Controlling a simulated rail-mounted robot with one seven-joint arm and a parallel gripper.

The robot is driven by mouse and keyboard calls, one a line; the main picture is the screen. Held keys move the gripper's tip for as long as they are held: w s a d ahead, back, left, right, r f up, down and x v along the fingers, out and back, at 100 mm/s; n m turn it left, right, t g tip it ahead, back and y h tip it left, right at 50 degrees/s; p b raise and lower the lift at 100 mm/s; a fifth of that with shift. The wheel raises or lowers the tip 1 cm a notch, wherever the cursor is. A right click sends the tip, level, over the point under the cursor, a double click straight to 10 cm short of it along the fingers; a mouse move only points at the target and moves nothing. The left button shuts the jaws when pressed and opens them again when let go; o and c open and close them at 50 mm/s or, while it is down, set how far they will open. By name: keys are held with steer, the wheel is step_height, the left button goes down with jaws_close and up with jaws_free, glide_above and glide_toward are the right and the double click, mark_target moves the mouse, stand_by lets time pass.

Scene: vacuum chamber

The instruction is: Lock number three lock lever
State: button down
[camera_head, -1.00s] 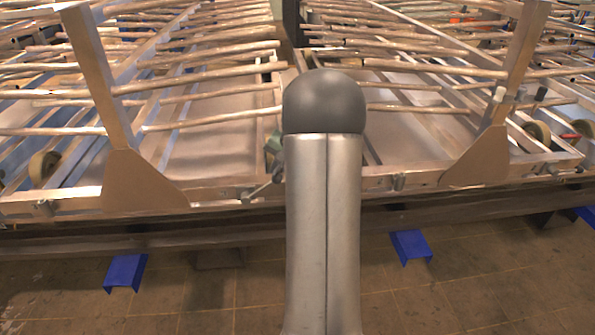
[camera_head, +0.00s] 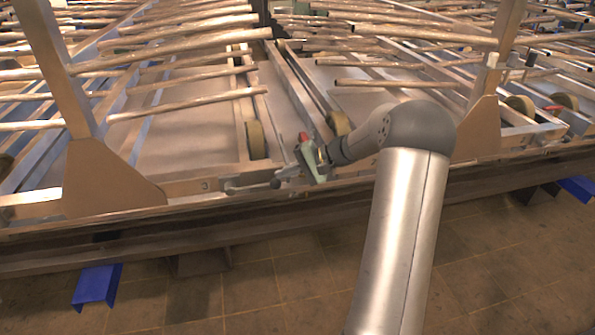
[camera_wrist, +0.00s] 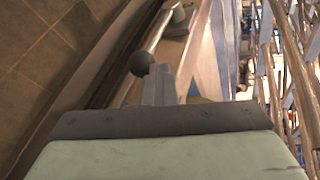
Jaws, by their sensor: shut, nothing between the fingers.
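The number three lock lever (camera_head: 250,187) is a thin silver rod on the front rail, just right of a "3" mark (camera_head: 205,185). It lies nearly along the rail, with its knob end toward the right. In the wrist view the lever's rod (camera_wrist: 158,32) ends in a dark ball knob (camera_wrist: 142,63). My gripper (camera_head: 283,174) has a green body and is shut and empty. Its tips are close to the knob end of the lever. In the wrist view my gripper's fingers (camera_wrist: 160,75) are together right beside the knob; whether they touch it is unclear.
A slanted metal post (camera_head: 55,75) with a wide brown foot (camera_head: 108,185) stands left of the lever. Another post (camera_head: 485,100) stands at right. Rods (camera_head: 190,106) stretch above the frame behind the rail. The tiled floor (camera_head: 250,295) in front is open.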

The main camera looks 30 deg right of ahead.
steer(key=shift+f, duration=0.25)
stand_by(0.3)
steer(key=s+d+r+p, duration=0.4)
steer(key=d+r+p, duration=0.1)
steer(key=d+r, duration=0.3)
steer(key=shift+d+r, duration=0.2)
steer(key=shift+r, duration=0.35)
steer(key=shift+s, duration=0.1)
